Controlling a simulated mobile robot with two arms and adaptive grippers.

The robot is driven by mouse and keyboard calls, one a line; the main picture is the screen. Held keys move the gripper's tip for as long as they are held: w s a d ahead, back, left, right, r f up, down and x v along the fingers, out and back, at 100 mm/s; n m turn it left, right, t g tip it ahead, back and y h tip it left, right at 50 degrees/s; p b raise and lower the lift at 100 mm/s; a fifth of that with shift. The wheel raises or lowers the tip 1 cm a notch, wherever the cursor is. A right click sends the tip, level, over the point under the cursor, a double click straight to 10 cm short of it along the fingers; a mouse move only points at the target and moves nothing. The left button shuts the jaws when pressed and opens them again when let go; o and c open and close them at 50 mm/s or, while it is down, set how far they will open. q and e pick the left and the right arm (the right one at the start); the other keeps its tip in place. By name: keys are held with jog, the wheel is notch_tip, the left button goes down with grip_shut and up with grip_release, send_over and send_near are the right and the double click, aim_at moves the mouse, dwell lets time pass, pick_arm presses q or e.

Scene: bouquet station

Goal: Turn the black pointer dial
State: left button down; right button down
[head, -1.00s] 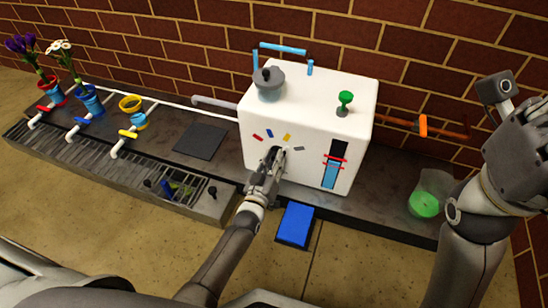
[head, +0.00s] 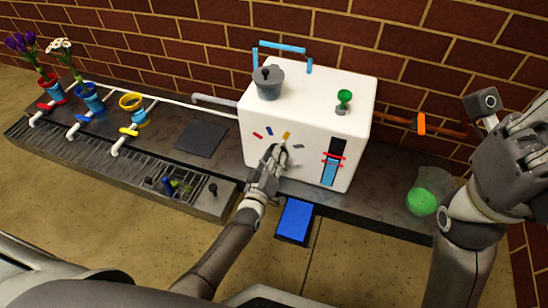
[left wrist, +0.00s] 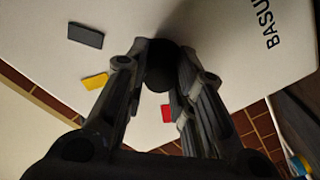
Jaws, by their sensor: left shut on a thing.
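The black pointer dial (left wrist: 160,72) shows as a dark round shape between the fingers in the left wrist view. It is on the front of the white box-shaped machine (head: 305,100), among red, blue, yellow and grey marks. In the head view my left gripper mostly covers it. My left gripper (head: 275,156) reaches the machine's front and is shut on the dial; its two fingers (left wrist: 160,85) stand on either side of it. Which mark the pointer faces is hidden. My right gripper (head: 528,130) is at the right edge, partly cut off, away from the machine.
A grey lidded pot (head: 269,88) and a green funnel-like piece (head: 344,97) sit atop the machine. A clear vessel with green contents (head: 423,200) stands at right. A blue pad (head: 294,220) lies below the machine. Flower pots (head: 90,98) and valves line the left bench.

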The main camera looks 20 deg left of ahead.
pick_arm(q)
jog(key=shift+w+a+r, duration=0.1)
jog(key=shift+w+r, duration=0.1)
jog(key=c, duration=1.2)
grip_release()
jog(key=shift+f, duration=0.1)
jog(key=s, duration=0.7)
jog(key=shift+s, duration=0.25)
